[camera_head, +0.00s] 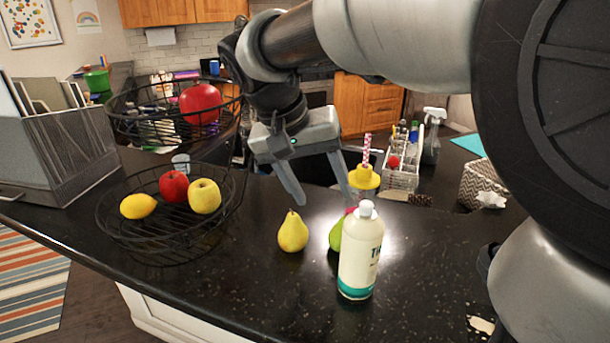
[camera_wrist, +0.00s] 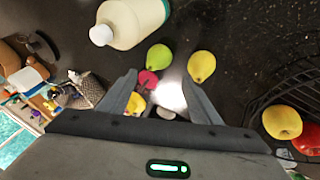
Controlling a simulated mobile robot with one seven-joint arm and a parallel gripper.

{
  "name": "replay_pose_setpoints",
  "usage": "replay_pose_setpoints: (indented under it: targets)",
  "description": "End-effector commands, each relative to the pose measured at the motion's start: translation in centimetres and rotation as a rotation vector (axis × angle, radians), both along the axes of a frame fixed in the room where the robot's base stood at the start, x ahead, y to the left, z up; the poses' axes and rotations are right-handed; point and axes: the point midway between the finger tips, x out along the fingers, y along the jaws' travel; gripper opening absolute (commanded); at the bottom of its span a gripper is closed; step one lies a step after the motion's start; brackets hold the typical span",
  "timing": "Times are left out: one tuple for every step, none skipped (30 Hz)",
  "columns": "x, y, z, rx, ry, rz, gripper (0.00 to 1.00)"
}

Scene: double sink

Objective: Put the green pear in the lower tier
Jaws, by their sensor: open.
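The green pear (camera_head: 336,235) stands on the dark counter, partly hidden behind a white bottle in the head view. It also shows in the wrist view (camera_wrist: 159,57), beyond my fingertips. The lower tier (camera_head: 150,248) of the black wire basket is at the left and holds a lemon, a red apple and a yellow apple. The upper tier (camera_head: 150,135) above it holds a large red fruit. My gripper (camera_head: 325,200) is open and empty, pointing down above the counter; its fingers also show in the wrist view (camera_wrist: 161,80).
A yellow pear (camera_head: 293,232) stands left of the green pear. The white bottle (camera_head: 360,255) is close in front of the green pear. A cup with a yellow lid (camera_head: 363,178) and straw is behind it. The counter between the yellow pear and the basket is clear.

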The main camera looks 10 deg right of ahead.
Motion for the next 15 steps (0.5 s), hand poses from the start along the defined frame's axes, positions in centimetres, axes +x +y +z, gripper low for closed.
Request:
replay_pose_setpoints:
  targets:
    - [0.1, -0.5, -1.3, -0.002, 0.003, -0.002, 0.58]
    - [0.3, -0.8, -1.8, -0.002, 0.004, -0.002, 0.58]
    - [0.4, -1.1, -2.7, -0.002, 0.004, -0.002, 0.58]
    - [0.6, -1.3, -3.3, -0.002, 0.005, -0.001, 0.58]
    - [0.7, -1.5, -3.9, -0.002, 0.006, -0.001, 0.58]
    - [0.9, -1.8, -4.6, -0.002, 0.004, -0.002, 0.58]
    - [1.0, -2.0, -5.0, -0.002, 0.004, -0.002, 0.58]
    - [1.1, -2.2, -5.5, -0.001, 0.003, -0.001, 0.58]
    - [1.2, -2.4, -6.0, -0.001, 0.004, -0.002, 0.58]
    - [1.3, -2.5, -6.4, 0.000, 0.003, -0.001, 0.58]
    - [1.4, -2.6, -6.7, 0.000, 0.003, -0.001, 0.58]
    - [1.4, -2.8, -6.9, 0.000, 0.003, -0.002, 0.58]
    - [1.5, -2.8, -7.1, 0.000, 0.003, -0.002, 0.58]
    - [1.5, -2.9, -7.2, 0.001, 0.001, -0.001, 0.58]
    - [1.5, -2.9, -7.4, 0.001, 0.001, -0.001, 0.58]
